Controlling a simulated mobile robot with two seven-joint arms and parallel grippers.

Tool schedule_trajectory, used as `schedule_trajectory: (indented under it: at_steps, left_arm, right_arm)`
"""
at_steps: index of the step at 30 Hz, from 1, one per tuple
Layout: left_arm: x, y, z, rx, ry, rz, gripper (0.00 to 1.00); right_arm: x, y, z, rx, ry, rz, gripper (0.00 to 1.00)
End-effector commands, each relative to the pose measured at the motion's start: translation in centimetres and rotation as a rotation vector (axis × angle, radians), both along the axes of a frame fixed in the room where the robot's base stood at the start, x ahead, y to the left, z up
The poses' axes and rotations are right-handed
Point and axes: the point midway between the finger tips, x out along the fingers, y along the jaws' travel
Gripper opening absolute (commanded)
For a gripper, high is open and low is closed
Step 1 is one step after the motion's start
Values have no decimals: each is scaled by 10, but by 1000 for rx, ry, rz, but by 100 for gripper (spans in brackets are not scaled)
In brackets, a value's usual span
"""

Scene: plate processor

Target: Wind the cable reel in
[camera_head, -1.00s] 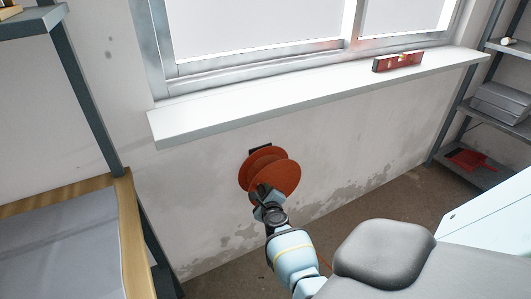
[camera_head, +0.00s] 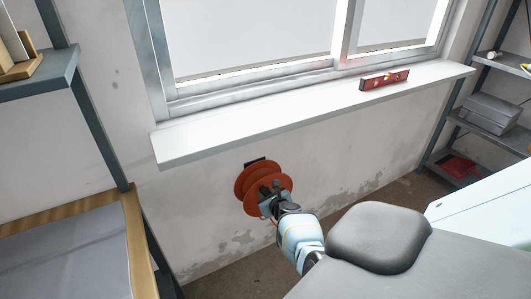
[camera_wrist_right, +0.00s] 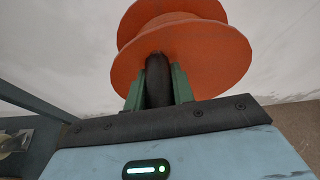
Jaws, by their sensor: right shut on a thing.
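An orange cable reel (camera_head: 248,192) with two round discs is mounted on the wall below the window sill. It also shows large in the right wrist view (camera_wrist_right: 205,60). My right gripper (camera_head: 270,192) is at the front disc of the reel. In the right wrist view, its green fingers (camera_wrist_right: 158,85) are shut on a dark upright handle (camera_wrist_right: 158,78) that stands out from the front disc. A thin orange cable shows faintly below the reel near my wrist. My left gripper is not in view.
A white window sill (camera_head: 220,135) runs above the reel, with a red spirit level (camera_head: 384,79) on it. A wooden-edged bench (camera_head: 135,240) stands at left. A grey shelf unit (camera_head: 455,125) stands at right. The wall around the reel is clear.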

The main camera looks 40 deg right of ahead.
Motion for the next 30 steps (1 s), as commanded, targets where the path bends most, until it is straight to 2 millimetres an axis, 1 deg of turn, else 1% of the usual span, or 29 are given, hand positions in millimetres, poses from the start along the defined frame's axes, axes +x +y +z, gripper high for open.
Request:
schedule_trajectory:
  at_steps: [1, 14, 15, 19, 27, 30]
  left_arm:
    - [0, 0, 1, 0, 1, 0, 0]
    - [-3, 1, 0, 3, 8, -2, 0]
    - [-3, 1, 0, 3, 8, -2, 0]
    - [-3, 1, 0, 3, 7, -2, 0]
    - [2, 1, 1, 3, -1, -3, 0]
    - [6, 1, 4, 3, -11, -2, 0]
  right_arm:
    - [2, -2, 5, 4, -8, 0, 0]
    - [2, -2, 4, 10, -9, 0, 0]
    - [2, -2, 4, 10, -9, 0, 28]
    - [1, -2, 3, 10, -7, 0, 46]
    - [0, -1, 1, 11, -4, 0, 46]
    - [-3, 0, 3, 11, -4, 0, 46]
